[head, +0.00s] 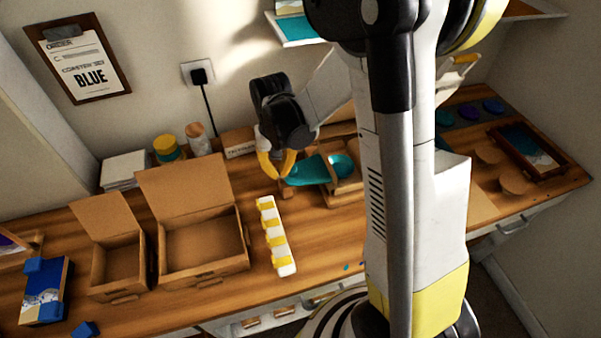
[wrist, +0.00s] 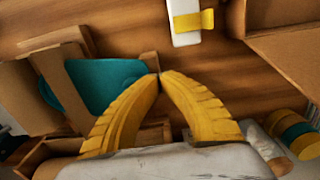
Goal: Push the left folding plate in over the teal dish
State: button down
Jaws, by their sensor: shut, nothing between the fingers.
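A flat teal piece (head: 306,171) lies left of a wooden frame (head: 345,188) in the head view. A rounded teal dish shape (head: 342,164) shows inside that frame. In the wrist view the teal piece (wrist: 108,82) has a wooden bar (wrist: 62,88) across it. I cannot tell for sure which part is the left folding plate. My gripper (head: 281,177) is shut and empty, at the left end of the teal piece. In the wrist view its yellow fingertips (wrist: 161,76) meet beside the teal edge and a small wooden block (wrist: 150,61); contact is unclear.
A white strip with yellow clips (head: 275,236) lies in front of my gripper. Two open cardboard boxes (head: 203,240) (head: 118,262) stand to the left. Jars (head: 168,148) stand near the wall. My arm hides part of the bench on the right. Bare wood lies right of the strip.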

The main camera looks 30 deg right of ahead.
aim_at(295, 167)
jog(key=shift+s+d, duration=0.25)
jog(key=shift+d, duration=0.95)
jog(key=shift+s+d, duration=0.2)
jog(key=shift+d, duration=0.95)
jog(key=shift+w+a+b, duration=0.15)
jog(key=shift+w+a, duration=0.15)
jog(key=shift+a, duration=1.2)
jog(key=shift+w+a+b, duration=0.1)
jog(key=shift+w+a, duration=0.2)
jog(key=shift+a, duration=1.2)
jog(key=shift+w+a+b, duration=0.15)
jog(key=shift+w+a, duration=0.15)
jog(key=shift+a, duration=1.2)
notch_tip(295, 167, up, 10)
jog(key=p, duration=0.7)
